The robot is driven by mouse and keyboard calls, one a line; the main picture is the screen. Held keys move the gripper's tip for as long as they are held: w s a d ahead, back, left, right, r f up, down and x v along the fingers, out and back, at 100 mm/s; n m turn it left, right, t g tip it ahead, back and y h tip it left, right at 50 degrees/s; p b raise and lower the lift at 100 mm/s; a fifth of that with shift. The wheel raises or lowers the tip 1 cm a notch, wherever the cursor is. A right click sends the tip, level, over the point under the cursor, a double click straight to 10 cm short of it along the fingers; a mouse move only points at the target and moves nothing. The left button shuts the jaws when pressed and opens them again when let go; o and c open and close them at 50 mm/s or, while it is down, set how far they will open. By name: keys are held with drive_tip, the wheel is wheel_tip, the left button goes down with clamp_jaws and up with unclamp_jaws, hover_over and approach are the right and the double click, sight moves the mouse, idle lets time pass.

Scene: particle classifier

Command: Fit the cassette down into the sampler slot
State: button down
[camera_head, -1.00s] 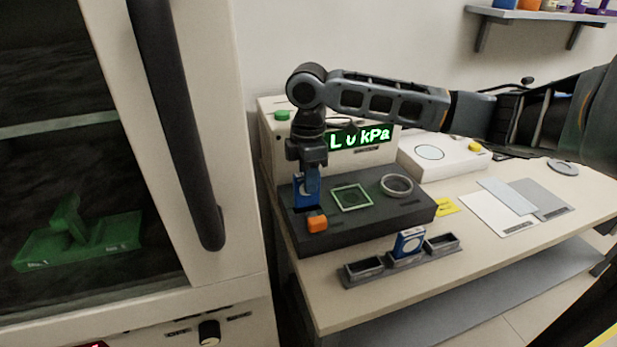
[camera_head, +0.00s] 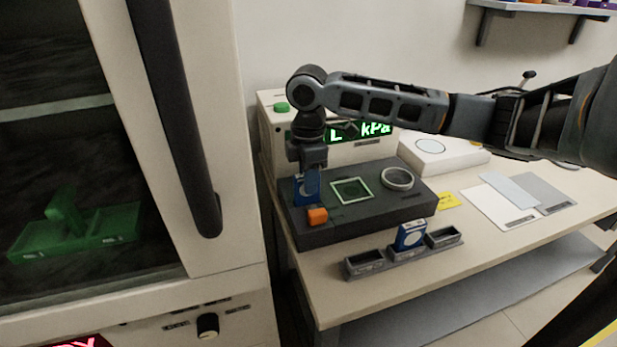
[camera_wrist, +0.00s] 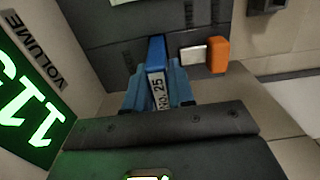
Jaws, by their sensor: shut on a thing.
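The blue cassette (camera_head: 311,186) with a white round window is upright at the left end of the dark sampler block (camera_head: 345,223). My gripper (camera_head: 308,172) points down and is shut on its top. In the wrist view the cassette (camera_wrist: 157,80) shows a label reading "NO. 25" between my gripper's blue fingers (camera_wrist: 158,92). The cassette's lower end meets the block's top at the slot. The slot itself is mostly hidden, and I cannot tell how deep the cassette sits.
An orange block (camera_head: 317,216) sits just in front of the cassette, close to it. A rack (camera_head: 365,264) with another blue cassette (camera_head: 410,235) stands in front.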

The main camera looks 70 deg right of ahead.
drive_tip(key=shift+f+b, duration=0.9)
drive_tip(key=shift+f, duration=0.75)
drive_tip(key=c, duration=0.9)
unclamp_jaws()
drive_tip(key=shift+d+r, duration=0.1)
drive_tip(key=shift+r, duration=3.85)
